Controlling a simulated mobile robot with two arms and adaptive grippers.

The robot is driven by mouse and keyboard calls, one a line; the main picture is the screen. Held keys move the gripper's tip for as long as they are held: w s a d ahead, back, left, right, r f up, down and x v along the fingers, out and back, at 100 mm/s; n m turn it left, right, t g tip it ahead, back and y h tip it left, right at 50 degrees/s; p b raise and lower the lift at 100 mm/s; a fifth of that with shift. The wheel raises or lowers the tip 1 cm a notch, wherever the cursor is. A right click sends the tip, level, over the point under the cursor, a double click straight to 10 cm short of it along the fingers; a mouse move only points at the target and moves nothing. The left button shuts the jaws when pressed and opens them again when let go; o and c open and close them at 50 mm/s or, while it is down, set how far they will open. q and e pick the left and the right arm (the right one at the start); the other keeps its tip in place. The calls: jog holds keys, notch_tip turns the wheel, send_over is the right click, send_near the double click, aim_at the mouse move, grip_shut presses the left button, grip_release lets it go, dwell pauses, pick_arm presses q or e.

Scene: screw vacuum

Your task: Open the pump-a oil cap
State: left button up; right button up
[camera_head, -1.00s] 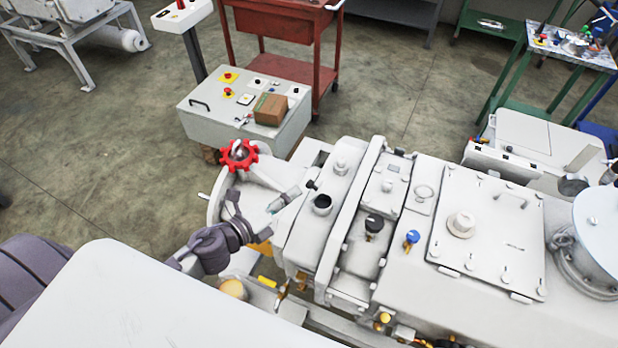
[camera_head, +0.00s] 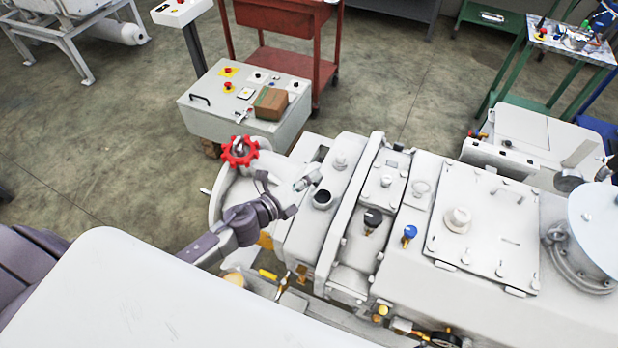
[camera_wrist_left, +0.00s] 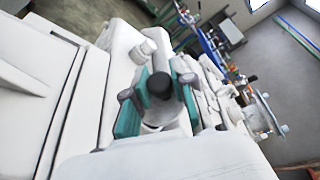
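A short round fitting with a black top, which looks like the oil cap (camera_head: 322,197), stands upright on the white pump housing in the head view. In the left wrist view the black cap (camera_wrist_left: 160,85) shows between the two teal-padded fingers of my left gripper (camera_wrist_left: 158,100). The fingers are apart, with space on both sides of the cap; contact cannot be seen. My right gripper is in neither view.
A red handwheel (camera_head: 239,151) stands left of the housing. A black-topped knob (camera_head: 372,217) and a blue knob (camera_head: 409,232) rise to the right of the cap. A flat bolted cover (camera_head: 480,225) lies further right. A grey control box (camera_head: 210,118) stands behind.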

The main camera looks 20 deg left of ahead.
pick_arm(q)
grip_shut()
jog(key=shift+a+f+n+b, duration=0.2)
jog(key=shift+f+n+b, duration=0.15)
jog(key=shift+b, duration=0.45)
jog(key=a+n+t+h+b, duration=0.1)
jog(key=n+b, duration=0.1)
jog(key=b, duration=0.1)
jog(key=shift+f, duration=0.15)
jog(key=shift+a+n+t+b, duration=0.4)
jog(key=shift+a+n+b, duration=0.1)
jog(key=shift+n+b, duration=0.65)
jog(key=o, duration=0.7)
grip_release()
